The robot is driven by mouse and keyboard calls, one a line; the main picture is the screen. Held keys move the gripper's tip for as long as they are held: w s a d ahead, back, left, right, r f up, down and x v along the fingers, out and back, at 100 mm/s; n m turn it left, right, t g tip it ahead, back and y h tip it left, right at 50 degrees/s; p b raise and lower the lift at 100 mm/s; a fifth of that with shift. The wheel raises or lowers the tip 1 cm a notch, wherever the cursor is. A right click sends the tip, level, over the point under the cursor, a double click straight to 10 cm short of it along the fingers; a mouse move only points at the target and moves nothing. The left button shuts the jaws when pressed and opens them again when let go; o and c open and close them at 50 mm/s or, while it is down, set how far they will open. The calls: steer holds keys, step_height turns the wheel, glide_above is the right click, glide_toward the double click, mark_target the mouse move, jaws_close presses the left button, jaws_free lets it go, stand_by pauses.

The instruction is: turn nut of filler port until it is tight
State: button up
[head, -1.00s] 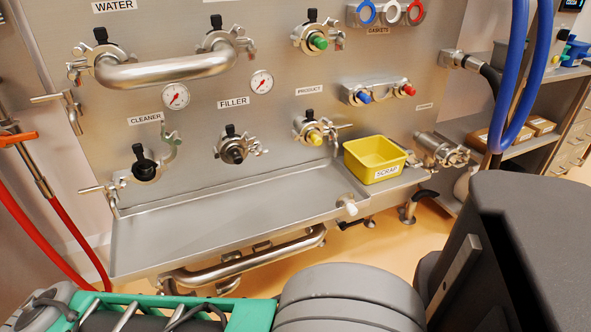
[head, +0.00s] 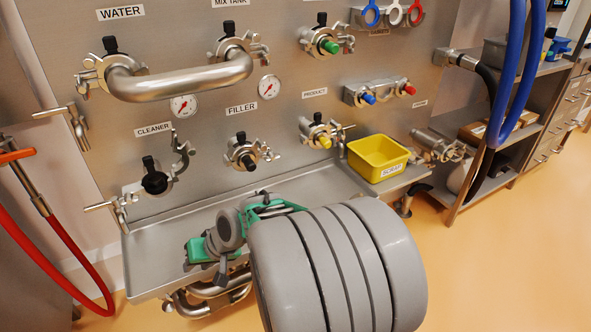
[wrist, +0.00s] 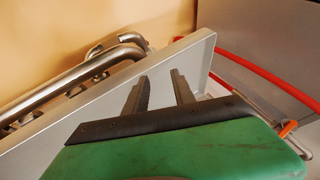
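The filler port (head: 241,150) is on the steel panel under the FILLER label, with a dark fitting and a black top knob. Its clamp nut (head: 268,156) shows as a small metal wing shape on the port's right side; how tight it is cannot be told. My gripper (wrist: 160,80) shows two dark fingers standing apart, with nothing between them, in the wrist view. The wrist view faces the tray's edge and pipes, and the filler port is not in it. In the head view my arm is below the port, over the tray, and the fingertips are not clear.
The cleaner port (head: 154,180) with an open clamp is left of the filler port; the product port (head: 320,134) is to the right. The steel tray (head: 150,258) juts out below. A yellow scrap bin (head: 378,156) stands at right. A red hose (head: 50,250) hangs at left.

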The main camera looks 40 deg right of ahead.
steer(key=w+d+r+m+t, duration=0.25)
steer(key=w+d+m, duration=0.2)
steer(key=d, duration=0.25)
steer(key=m+t+h+p, duration=0.3)
steer(key=m+t+h, duration=0.5)
steer(key=m, duration=0.5)
glide_toward(274, 159)
steer(key=w, duration=0.2)
steer(key=shift+n, duration=0.25)
steer(key=p+x, duration=0.1)
steer(key=x, duration=0.3)
steer(key=p+x, duration=0.1)
steer(key=x, duration=0.3)
steer(key=shift+w+d+f, duration=0.1)
steer(key=shift+w+d, duration=0.1)
steer(key=shift+d, duration=0.15)
steer(key=shift+c, duration=0.2)
jaws_close()
